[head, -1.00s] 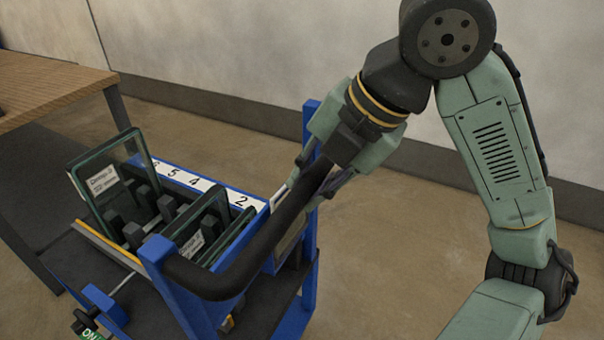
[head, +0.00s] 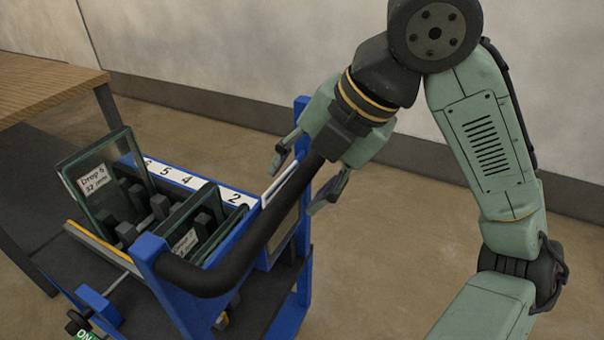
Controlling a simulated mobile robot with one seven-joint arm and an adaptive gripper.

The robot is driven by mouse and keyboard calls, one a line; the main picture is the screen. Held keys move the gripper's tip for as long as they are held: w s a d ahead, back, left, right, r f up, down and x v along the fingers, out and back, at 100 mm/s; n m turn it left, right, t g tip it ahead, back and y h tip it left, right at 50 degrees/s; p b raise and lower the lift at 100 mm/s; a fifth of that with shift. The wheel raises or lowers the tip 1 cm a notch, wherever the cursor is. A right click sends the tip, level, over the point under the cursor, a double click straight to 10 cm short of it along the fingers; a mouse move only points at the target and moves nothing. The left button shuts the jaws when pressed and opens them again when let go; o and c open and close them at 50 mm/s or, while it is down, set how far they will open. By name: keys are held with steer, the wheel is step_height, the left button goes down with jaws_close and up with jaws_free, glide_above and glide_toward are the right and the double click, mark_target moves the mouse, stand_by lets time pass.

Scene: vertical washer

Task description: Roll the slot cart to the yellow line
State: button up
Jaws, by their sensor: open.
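The slot cart (head: 150,262) is blue and dark, with a black padded handle (head: 228,268) at its near side. Upright glass panes stand in its slots, one (head: 108,178) with a paper label at the left and others (head: 190,238) closer to the handle. A white strip with slot numbers (head: 185,180) runs along the far side. My gripper (head: 306,172) is open at the far right end of the handle. Its fingers are spread to either side of the bar; contact cannot be told. No yellow line shows on the floor.
A wooden-topped table (head: 40,88) with dark legs stands at the left, close to the cart. A pale wall (head: 250,50) with a dark skirting runs behind. Bare floor (head: 385,235) lies to the right of the cart. A green tag reading ON shows at the cart's lower left.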

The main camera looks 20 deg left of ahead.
steer(key=shift+p+v, duration=2.4)
steer(key=shift+v, duration=0.25)
steer(key=p+v, duration=0.4)
steer(key=v, duration=0.1)
steer(key=shift+d, duration=0.1)
